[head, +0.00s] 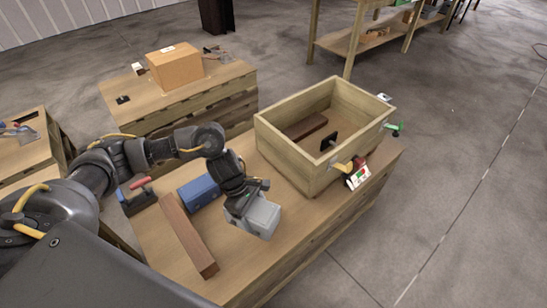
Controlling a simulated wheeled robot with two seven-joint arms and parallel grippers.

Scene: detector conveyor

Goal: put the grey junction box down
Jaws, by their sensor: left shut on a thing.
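The grey junction box (262,219) is a light grey block with a paler lid. My left gripper (246,198) is shut on it and holds it over the front part of the wooden table (263,266). It is tilted, and I cannot tell whether its lower edge touches the table top. The gripper covers its upper left part. My right gripper is not in view.
A wooden crate (284,160) holding a brown block (305,126) stands behind and right. A blue box (199,193) and a long brown bar (187,236) lie left of the junction box. Bare table shows in front. A cardboard box (175,69) stands on another table.

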